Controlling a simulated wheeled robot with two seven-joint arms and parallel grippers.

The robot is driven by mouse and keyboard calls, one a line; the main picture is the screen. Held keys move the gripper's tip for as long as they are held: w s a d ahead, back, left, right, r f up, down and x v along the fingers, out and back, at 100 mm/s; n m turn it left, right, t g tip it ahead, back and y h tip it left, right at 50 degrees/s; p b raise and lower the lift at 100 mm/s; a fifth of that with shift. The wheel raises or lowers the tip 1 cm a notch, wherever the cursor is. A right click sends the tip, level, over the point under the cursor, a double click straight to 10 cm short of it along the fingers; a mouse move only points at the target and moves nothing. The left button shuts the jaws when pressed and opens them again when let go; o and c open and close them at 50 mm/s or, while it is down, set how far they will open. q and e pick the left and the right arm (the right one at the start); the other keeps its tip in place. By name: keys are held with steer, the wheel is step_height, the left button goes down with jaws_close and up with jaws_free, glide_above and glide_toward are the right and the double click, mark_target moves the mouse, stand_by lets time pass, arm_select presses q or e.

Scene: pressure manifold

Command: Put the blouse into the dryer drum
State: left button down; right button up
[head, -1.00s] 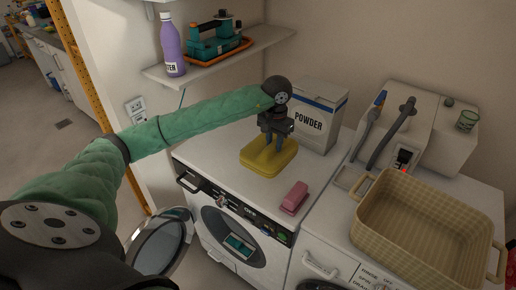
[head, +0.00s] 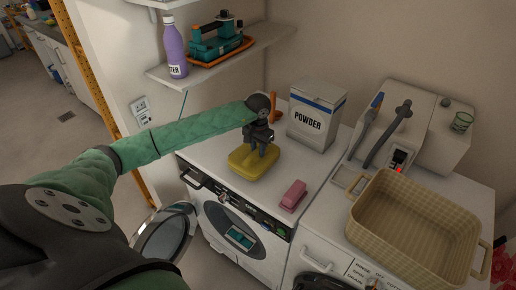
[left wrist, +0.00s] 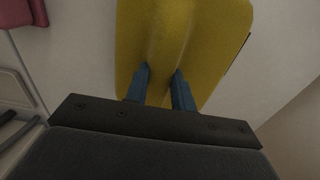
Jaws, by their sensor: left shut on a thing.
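The yellow folded blouse (head: 246,163) is at the top of the white dryer (head: 212,170); I cannot tell whether it is lifted clear. My left gripper (head: 261,148) points down and is shut on a raised fold of it. In the left wrist view, the two blue fingers (left wrist: 160,88) pinch the yellow cloth (left wrist: 205,45) between them. The dryer's round door (head: 166,240) hangs open to the left. The drum opening (head: 217,217) faces front, with a teal thing (head: 240,238) showing in it. My right gripper is out of view.
A pink block-like thing (head: 293,195) lies right of the blouse. A powder box (head: 316,115) stands behind. A woven basket (head: 412,225) sits on the neighbouring washer. A shelf (head: 215,60) holds a purple bottle (head: 174,50) and a teal appliance (head: 215,40).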

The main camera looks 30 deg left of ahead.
arm_select(q)
steer(key=shift+f, duration=0.55)
steer(key=shift+f, duration=0.1)
steer(key=c, duration=1.2)
jaws_free()
steer(key=shift+o, duration=0.2)
